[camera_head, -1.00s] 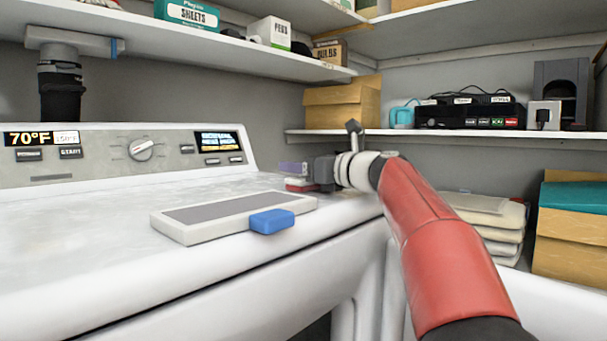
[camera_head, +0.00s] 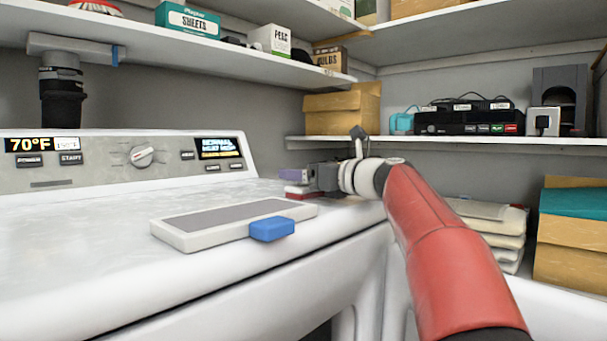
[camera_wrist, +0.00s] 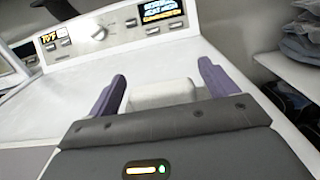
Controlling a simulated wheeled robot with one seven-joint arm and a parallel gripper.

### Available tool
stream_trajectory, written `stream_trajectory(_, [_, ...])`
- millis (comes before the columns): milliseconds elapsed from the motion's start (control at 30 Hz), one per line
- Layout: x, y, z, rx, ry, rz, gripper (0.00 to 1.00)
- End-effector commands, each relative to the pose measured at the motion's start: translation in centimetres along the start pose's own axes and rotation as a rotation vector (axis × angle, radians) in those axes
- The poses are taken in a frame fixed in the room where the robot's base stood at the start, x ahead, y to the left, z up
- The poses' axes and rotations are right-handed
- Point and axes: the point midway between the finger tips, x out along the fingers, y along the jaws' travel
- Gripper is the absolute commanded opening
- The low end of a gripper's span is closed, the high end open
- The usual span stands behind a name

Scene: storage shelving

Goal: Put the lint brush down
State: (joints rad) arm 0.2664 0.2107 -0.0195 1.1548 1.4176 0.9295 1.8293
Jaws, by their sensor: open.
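A small white block with a red underside (camera_head: 301,194), which looks like the lint brush, lies on the right end of the white appliance top. My gripper (camera_head: 297,175) is low over that end, with its fingers right at the block. In the wrist view, the purple fingers (camera_wrist: 158,92) stand apart. The white block (camera_wrist: 163,94) is between their tips, with gaps visible on both sides. Its near end is hidden behind my gripper's body.
A flat white tray with a grey panel (camera_head: 220,212) and a blue block (camera_head: 272,229) lie near the appliance's front edge. The control panel (camera_head: 120,160) rises behind. Shelves with a cardboard box (camera_head: 342,110) and folded cloths (camera_head: 490,225) are at the right. The appliance top's left part is clear.

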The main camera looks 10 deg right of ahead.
Motion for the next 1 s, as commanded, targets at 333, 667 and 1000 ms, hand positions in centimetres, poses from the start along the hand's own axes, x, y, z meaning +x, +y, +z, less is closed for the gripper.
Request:
stream_trajectory(333, [-7.5, 0.0, 0.0, -0.001, -0.002, -0.005, 0.85])
stream_trajectory(667, [-11.0, 0.0, 0.0, 0.0, -0.002, -0.001, 0.85])
stream_trajectory(1000, [-11.0, 0.0, 0.0, -0.001, -0.001, -0.001, 0.85])
